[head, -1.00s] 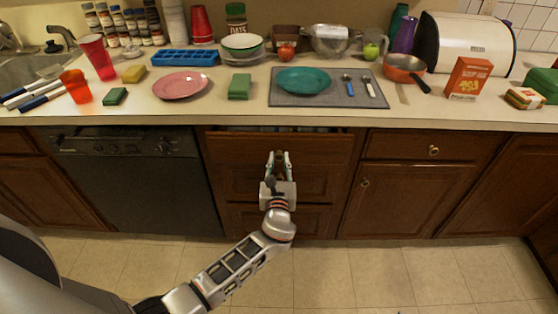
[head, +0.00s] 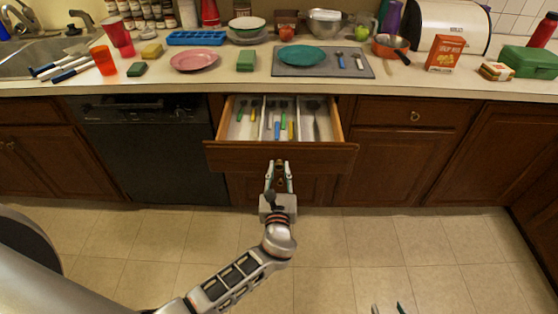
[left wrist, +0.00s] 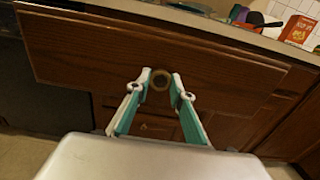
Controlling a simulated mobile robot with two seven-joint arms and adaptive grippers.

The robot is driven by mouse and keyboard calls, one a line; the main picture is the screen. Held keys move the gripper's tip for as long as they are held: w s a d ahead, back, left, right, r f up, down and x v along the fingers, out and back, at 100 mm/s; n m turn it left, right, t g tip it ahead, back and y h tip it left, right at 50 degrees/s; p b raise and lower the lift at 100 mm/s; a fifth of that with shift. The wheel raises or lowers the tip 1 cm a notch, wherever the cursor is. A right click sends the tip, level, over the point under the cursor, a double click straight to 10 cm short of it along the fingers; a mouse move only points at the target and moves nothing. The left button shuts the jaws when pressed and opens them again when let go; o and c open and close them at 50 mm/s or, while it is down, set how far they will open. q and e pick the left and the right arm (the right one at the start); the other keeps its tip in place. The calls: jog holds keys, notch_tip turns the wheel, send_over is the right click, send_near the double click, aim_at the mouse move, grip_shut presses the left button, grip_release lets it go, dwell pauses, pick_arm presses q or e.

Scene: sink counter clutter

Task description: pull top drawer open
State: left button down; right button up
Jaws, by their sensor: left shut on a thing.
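The top drawer (head: 232,158) stands well open below the counter, its wooden front facing me. Inside it a white tray (head: 254,128) holds cutlery with green, blue and yellow handles and some dark utensils. My left gripper (head: 279,164) is at the middle of the drawer front, shut on the round drawer knob. In the left wrist view the brass knob (left wrist: 160,78) sits between the two fingertips against the drawer front (left wrist: 90,50). My right gripper (head: 388,309) barely shows at the bottom edge of the head view; only its finger tips are visible, apart from everything.
The counter above holds a pink plate (head: 194,60), a teal plate (head: 302,56) on a grey mat (head: 376,72), sponges and a red box (head: 445,53). A black dishwasher (head: 145,150) is left of the drawer. The tiled floor (head: 370,250) in front is clear.

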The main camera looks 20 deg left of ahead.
pick_arm(q)
jog(key=p+v, duration=0.1)
jog(key=v, duration=1.1)
pick_arm(e)
notch_tip(320, 180, up, 2)
jog(key=shift+s+d+r, duration=0.1)
pick_arm(q)
jog(key=c, duration=1.8)
grip_release()
jog(key=shift+o, duration=0.2)
pick_arm(e)
jog(key=shift+s, duration=0.1)
pick_arm(q)
jog(key=shift+s, duration=0.15)
pick_arm(e)
jog(key=shift+d, duration=0.1)
pick_arm(q)
jog(key=v, duration=1.2)
jog(key=shift+r, duration=0.1)
